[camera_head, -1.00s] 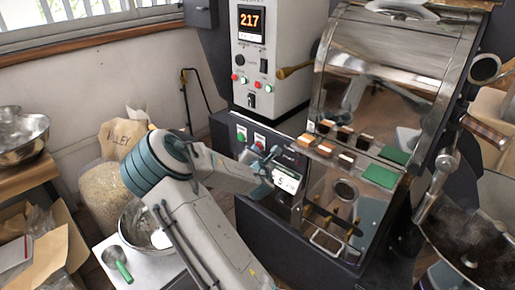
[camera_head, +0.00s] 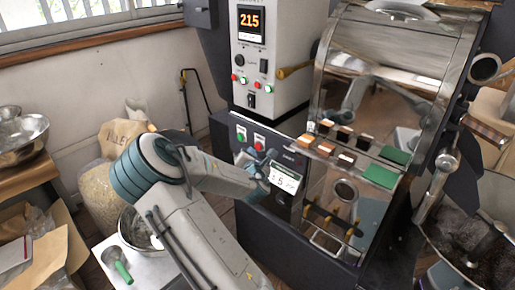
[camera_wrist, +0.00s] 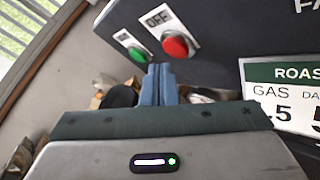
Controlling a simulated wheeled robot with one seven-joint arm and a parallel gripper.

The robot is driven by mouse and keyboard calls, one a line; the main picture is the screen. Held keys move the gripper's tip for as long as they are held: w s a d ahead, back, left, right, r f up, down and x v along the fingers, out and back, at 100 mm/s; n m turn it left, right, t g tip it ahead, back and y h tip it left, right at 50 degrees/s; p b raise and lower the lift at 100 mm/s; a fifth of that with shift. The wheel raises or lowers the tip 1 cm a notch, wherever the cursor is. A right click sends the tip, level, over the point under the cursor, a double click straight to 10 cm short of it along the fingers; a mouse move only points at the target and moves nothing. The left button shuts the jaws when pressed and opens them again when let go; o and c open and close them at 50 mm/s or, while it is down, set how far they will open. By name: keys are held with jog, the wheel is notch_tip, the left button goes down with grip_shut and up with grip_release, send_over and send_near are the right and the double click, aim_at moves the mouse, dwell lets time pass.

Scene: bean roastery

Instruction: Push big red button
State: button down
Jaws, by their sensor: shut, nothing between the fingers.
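The big red button (camera_wrist: 175,46) sits on the dark machine panel beside an OFF label in the wrist view. In the wrist view the tips appear just below and slightly left of the red button. Contact with it cannot be seen clearly. My gripper also shows in the head view (camera_head: 270,156), in front of the panel.
A green button (camera_wrist: 138,55) is left of the red one. A roast card (camera_wrist: 290,95) is on the panel to the right. The roaster's control box (camera_head: 275,60) stands above. A metal bowl (camera_head: 135,230) and a bean sack (camera_head: 100,185) are by my arm.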

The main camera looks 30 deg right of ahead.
jog(key=a, duration=0.1)
jog(key=s+a, duration=0.1)
jog(key=a, duration=0.2)
jog(key=shift+s+a, duration=0.25)
jog(key=shift+s, duration=0.05)
jog(key=shift+s, duration=0.1)
dwell(0.6)
jog(key=s+a+r+m+g+y+p, duration=0.2)
jog(key=s+a+r+m+g+p, duration=0.2)
jog(key=s+r+m, duration=0.3)
jog(key=s+a+r+m+g+y+p, duration=0.2)
jog(key=s+a+r+m+g+p, duration=0.2)
jog(key=s, duration=1)
jog(key=s+a+r+m+g+y+p, duration=0.3)
jog(key=s+a+r+m+g+p, duration=0.1)
jog(key=s+a+r+m, duration=0.4)
jog(key=s+r+m, duration=0.2)
jog(key=s+m, duration=0.1)
jog(key=m, duration=0.1)
jog(key=shift+a+m, duration=0.4)
